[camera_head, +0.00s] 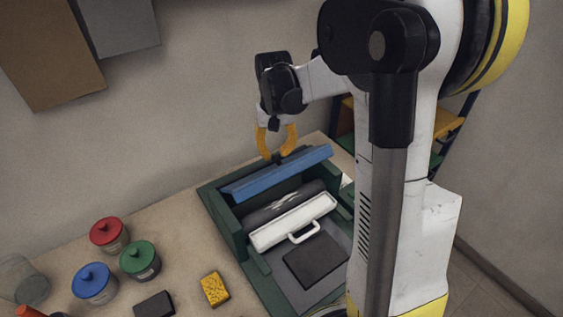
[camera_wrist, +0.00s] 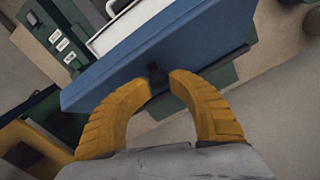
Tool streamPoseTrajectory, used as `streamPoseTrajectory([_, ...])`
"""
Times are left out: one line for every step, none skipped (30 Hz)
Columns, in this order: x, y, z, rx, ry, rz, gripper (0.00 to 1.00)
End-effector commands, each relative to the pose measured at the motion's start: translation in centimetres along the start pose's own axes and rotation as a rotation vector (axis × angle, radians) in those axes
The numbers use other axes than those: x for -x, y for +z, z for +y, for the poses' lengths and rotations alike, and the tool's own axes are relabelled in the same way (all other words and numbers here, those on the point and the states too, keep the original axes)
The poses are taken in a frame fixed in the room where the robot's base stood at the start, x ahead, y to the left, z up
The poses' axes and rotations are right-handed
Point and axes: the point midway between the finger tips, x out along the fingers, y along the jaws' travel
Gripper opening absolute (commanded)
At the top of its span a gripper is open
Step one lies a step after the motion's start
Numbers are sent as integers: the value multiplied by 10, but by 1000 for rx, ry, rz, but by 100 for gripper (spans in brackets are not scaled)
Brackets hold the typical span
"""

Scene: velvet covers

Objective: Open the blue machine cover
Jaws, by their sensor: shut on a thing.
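The blue cover (camera_head: 277,174) is a long flat panel at the back of the green machine (camera_head: 231,238). It stands raised and tilted, and the roller and white bar in front of it are exposed. My gripper (camera_head: 276,156) reaches down behind the cover's upper edge. In the wrist view its yellow fingers (camera_wrist: 159,82) are closed around a small dark tab at the edge of the blue cover (camera_wrist: 165,48). The cover's far side is partly hidden in the wrist view.
A white bar with a handle (camera_head: 293,222) and a dark pad (camera_head: 316,259) lie inside the machine. Red (camera_head: 109,234), green (camera_head: 140,260) and blue (camera_head: 94,283) lidded jars, a yellow sponge (camera_head: 214,289) and a dark block (camera_head: 154,305) stand left on the table. The wall is close behind.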

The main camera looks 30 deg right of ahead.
Motion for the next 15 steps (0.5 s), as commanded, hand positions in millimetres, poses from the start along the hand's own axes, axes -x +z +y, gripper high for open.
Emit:
streamPoseTrajectory([2,-8,-4,2,-4,8,0])
streamPoseTrajectory([4,-11,-5,3,-4,8,0])
streamPoseTrajectory([6,-15,-7,3,-4,8,0])
streamPoseTrajectory([7,-18,-8,3,-4,8,0])
streamPoseTrajectory([8,-21,-10,3,-4,8,0])
streamPoseTrajectory([9,-25,-11,4,-4,8,0])
streamPoseTrajectory([10,-28,-13,4,-4,8,0])
streamPoseTrajectory([11,-31,-14,4,-4,8,0])
streamPoseTrajectory([12,-35,-16,4,-4,8,0])
streamPoseTrajectory([12,-38,-17,4,-4,8,0])
streamPoseTrajectory([13,-40,-18,4,-4,7,0])
streamPoseTrajectory([14,-44,-20,4,-4,7,0])
streamPoseTrajectory([14,-47,-21,3,-3,7,0])
streamPoseTrajectory([14,-49,-22,3,-3,7,0])
streamPoseTrajectory([14,-52,-23,3,-3,6,0])
